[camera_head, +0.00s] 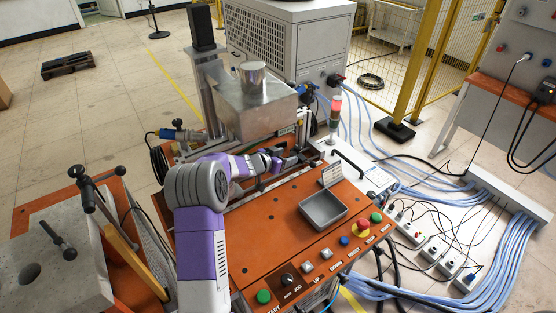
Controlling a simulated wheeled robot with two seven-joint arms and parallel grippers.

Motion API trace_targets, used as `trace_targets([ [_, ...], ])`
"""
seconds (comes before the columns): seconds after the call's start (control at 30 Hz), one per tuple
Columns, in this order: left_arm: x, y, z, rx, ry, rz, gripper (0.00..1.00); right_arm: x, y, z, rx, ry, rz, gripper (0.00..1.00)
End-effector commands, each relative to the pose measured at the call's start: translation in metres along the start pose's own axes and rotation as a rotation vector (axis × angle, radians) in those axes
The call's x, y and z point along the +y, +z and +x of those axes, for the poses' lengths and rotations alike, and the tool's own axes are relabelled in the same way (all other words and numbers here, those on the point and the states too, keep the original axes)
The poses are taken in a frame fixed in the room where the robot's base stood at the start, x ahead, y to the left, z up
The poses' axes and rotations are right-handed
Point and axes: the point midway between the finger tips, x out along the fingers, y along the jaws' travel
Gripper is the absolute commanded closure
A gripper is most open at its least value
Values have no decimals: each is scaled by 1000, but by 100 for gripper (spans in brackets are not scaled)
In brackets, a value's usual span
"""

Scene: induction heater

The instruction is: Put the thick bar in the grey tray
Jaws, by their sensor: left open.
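The grey tray (323,208) is a shallow, empty rectangular tray on the orange top of the heater bench, right of the middle. My left arm comes in from the lower left and reaches over the bench. Its left gripper (298,159) is open, low in front of the metal heater box, behind and to the left of the tray. I cannot pick out the thick bar for certain; the area around the fingers is small and partly hidden by the gripper. My right gripper is not in view.
The metal heater box (249,106) stands behind the gripper. A small sign (332,175) stands behind the tray, and a signal light (334,112) rises farther back. Buttons and a red emergency stop (361,228) line the front edge. The orange top left of the tray is clear.

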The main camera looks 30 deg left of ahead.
Motion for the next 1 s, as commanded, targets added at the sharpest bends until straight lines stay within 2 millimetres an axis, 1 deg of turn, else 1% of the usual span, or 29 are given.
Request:
trace_targets([
  [0.03, 0, 1, 8, 0, 1, 1, 41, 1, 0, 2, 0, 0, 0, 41],
  [0.2, 0, 0, 23, 0, 1, 1, 41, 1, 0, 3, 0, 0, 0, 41],
  [0.3, 0, 0, 27, 0, 0, 1, 41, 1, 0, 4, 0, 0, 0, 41],
  [0.57, 0, 0, 27, 0, 0, 0, 41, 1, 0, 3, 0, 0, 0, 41],
  [0.93, 0, 0, 27, 0, 0, 0, 98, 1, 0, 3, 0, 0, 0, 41],
  [0.97, 0, 0, 27, 0, 0, 0, 100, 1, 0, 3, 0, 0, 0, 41],
  [1.0, 0, 0, 27, 0, 0, 0, 100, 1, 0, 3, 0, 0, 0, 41],
])
